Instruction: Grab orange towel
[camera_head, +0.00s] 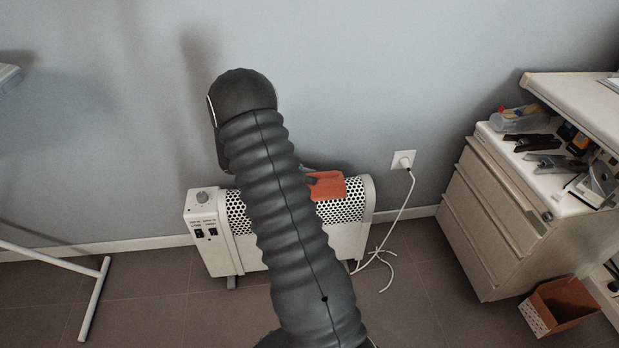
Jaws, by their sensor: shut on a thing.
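The orange towel (328,186) lies over the top of a white heater (345,235), right of my dark ribbed arm. Its left part is hidden behind the arm. My gripper (311,179) is mostly hidden by the arm. Only a small dark part of it shows at the towel's left edge. It is shut on the orange towel, which is still at the heater's top.
The heater stands on brown tiles against a grey wall. Its cord runs to a wall socket (403,160). A drawer cabinet (495,212) with tools on top and an orange box (558,306) are at right. A white table leg (95,300) is at left.

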